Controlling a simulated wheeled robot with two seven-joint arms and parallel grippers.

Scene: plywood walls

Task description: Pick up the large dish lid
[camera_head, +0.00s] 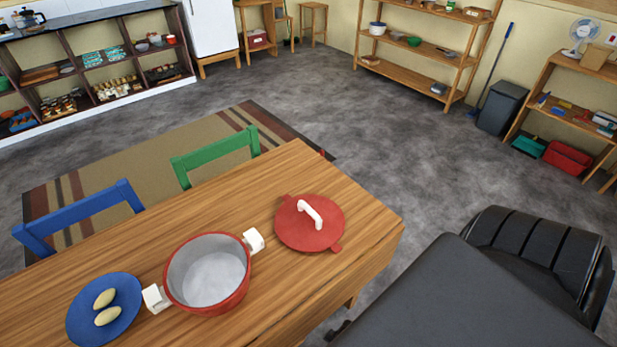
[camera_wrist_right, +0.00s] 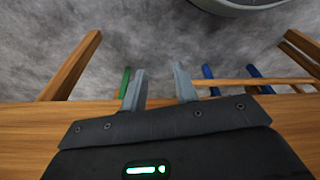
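The large dish lid (camera_head: 320,238) is a round red lid with a white arched handle (camera_head: 311,212) and small red side tabs. It lies flat on the wooden table (camera_head: 225,215), near the right end, in the head view. A red pot (camera_head: 208,273) with white grips stands uncovered to its left. My right gripper (camera_wrist_right: 161,72) shows in its wrist view with two grey fingers apart and nothing between them. The lid is not visible in that view, and neither gripper is visible in the head view.
A blue plate (camera_head: 105,310) with two pale oval items sits left of the pot. A green chair (camera_head: 216,154) and a blue chair (camera_head: 79,215) stand along the table's far side. The tabletop around the lid is clear. The wrist view shows a wooden edge (camera_wrist_right: 30,118) and floor beyond.

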